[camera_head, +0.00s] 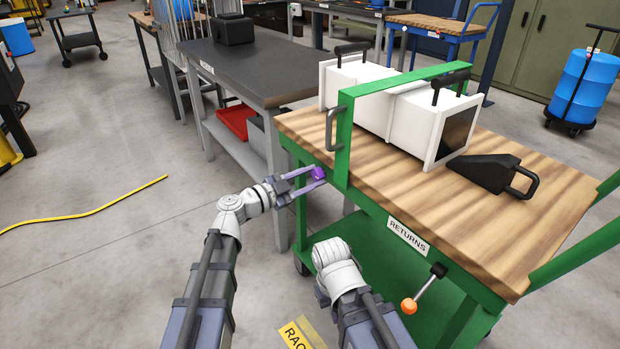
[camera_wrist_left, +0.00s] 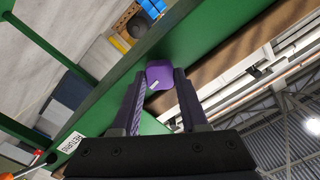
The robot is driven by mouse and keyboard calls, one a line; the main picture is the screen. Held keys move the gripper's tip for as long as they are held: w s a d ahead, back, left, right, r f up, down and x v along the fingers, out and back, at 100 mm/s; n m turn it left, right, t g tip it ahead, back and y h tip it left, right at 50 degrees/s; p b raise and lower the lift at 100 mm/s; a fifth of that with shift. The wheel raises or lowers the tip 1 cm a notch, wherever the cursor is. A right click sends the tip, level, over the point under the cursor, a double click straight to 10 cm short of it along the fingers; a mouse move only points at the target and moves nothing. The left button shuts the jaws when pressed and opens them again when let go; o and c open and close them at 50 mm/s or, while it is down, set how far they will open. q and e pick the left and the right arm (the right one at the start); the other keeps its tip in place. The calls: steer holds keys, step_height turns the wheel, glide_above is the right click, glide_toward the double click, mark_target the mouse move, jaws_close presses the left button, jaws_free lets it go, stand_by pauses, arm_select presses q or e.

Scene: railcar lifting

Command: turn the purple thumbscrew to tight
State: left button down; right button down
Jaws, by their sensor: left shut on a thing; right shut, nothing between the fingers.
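In the left wrist view the thumbscrew (camera_wrist_left: 160,74) lies between the tips of my left gripper (camera_wrist_left: 162,88), against the green metal. A small white mark shows on its near face. How tight it is cannot be told. My right arm is low in the head view, and its fingers are not visible.
The cart's wooden top (camera_head: 540,215) carries a white box (camera_head: 375,108) under the bar and a black wedge (camera_head: 490,172) with a handle. An orange-knobbed lever (camera_head: 409,305) sticks out below the RETURNS label (camera_head: 408,235). A grey bench (camera_head: 265,70) stands behind.

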stand_by(0.5)
arm_select(q)
steer(key=shift+c, duration=2.2)
jaws_free()
steer(key=v, duration=0.8)
steer(key=shift+d+f, duration=0.1)
steer(key=shift+d, duration=0.05)
